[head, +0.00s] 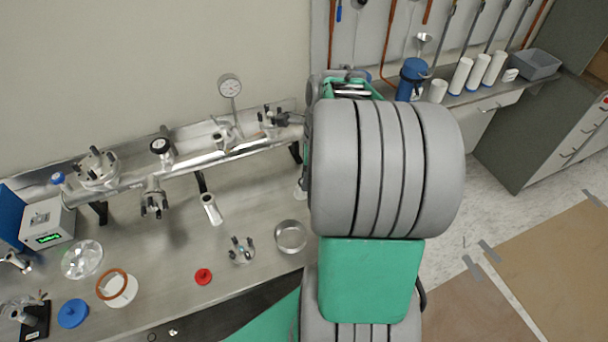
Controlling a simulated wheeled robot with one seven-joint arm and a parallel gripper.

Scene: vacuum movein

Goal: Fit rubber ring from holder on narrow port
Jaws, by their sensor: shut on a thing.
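My gripper is not visible in the head view; my own arm's large grey and green links cover the middle right, including the right end of the metal vacuum pipe (190,171). An orange-brown ring (103,281) lies on a white round holder (122,293) at the bench's front left; I cannot tell whether it is the task's ring. Several ports with clamps sit along the pipe: a wide one (97,170) at left, a hanging one (153,201), and smaller ones (223,136) and (268,120) toward the right. I cannot tell which is the narrow port.
The steel bench (180,268) carries a red cap (203,276), a blue disc (73,313), a clear disc (82,259), a metal tube (211,209), a clamp ring (241,250) and a round dish (290,236). A gauge (229,87) stands up behind the pipe.

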